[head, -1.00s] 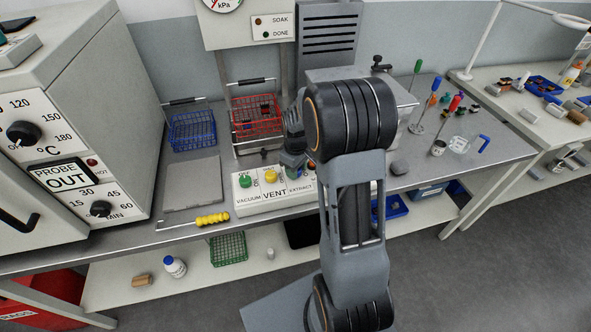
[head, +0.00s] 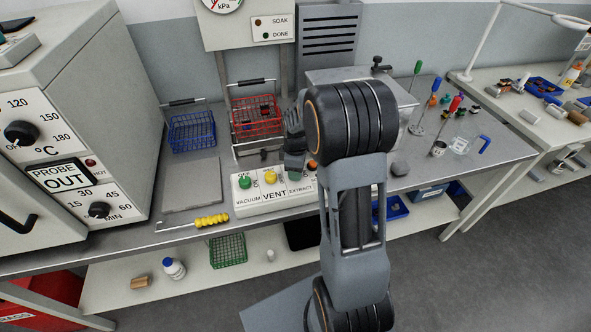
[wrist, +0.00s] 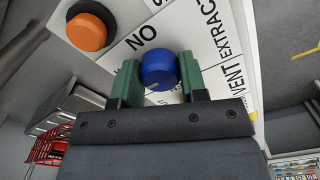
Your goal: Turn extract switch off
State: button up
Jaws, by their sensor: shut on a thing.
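The switch box (head: 240,207) is a white sloped panel at the front of the bench, marked VACUUM, VENT and EXTRACT. A green knob (head: 245,181) and a yellow knob (head: 271,178) show on it in the head view. My gripper (head: 295,175) is over the EXTRACT end and hides most of that switch. In the wrist view, my gripper (wrist: 160,78) has its green finger pads on either side of a blue knob (wrist: 158,67) and is shut on it. The lettering beside the knob is partly covered, so I cannot read its setting.
An orange button (wrist: 87,31) on a dark base is close to the gripper. Behind the box is a red wire basket (head: 256,122), with a blue one (head: 192,131) to its left. A yellow-handled tool (head: 211,220) lies at the bench's front edge.

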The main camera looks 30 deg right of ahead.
jog(key=shift+w+r, duration=0.1)
jog(key=o, duration=0.9)
notch_tip(320, 180, up, 14)
jog(key=shift+f, duration=0.15)
dwell(0.7)
